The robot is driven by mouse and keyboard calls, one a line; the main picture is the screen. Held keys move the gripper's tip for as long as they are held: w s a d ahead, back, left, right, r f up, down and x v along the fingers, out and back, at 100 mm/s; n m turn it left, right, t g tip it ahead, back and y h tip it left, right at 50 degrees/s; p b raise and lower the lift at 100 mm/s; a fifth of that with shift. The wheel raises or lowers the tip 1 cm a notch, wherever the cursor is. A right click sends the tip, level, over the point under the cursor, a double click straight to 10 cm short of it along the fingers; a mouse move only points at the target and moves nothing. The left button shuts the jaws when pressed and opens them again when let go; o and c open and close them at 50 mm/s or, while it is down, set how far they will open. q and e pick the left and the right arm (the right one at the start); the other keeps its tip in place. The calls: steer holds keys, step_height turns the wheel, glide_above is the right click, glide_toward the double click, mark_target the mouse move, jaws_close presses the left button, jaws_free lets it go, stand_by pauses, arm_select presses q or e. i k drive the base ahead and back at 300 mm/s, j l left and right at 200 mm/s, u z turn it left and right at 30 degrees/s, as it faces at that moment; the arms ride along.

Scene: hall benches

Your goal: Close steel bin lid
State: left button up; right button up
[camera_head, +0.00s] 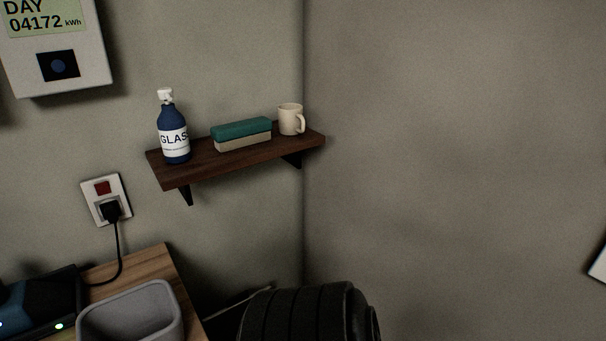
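I cannot make out a steel bin or its lid for certain. A dark, rounded, ribbed object (305,315) rises from the bottom edge, right of the bench, in the corner below the shelf. Its lower part is cut off by the frame, and I cannot tell what it is. A thin pale edge slants down to the left beside it. Neither of my grippers shows in the head view.
A wooden bench (150,264) at lower left bears a grey open tray (132,304) and a dark device (40,300) plugged into a wall socket (106,200). A wall shelf (240,156) holds a blue bottle (173,128), a green-and-beige block (241,133) and a mug (291,119).

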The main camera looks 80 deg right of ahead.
mark_target(223, 324)
steer(key=k+j+z, duration=0.1)
steer(key=z, duration=2)
steer(key=i+l+z, duration=0.4)
steer(key=k+j, duration=0.05)
steer(key=k, duration=0.05)
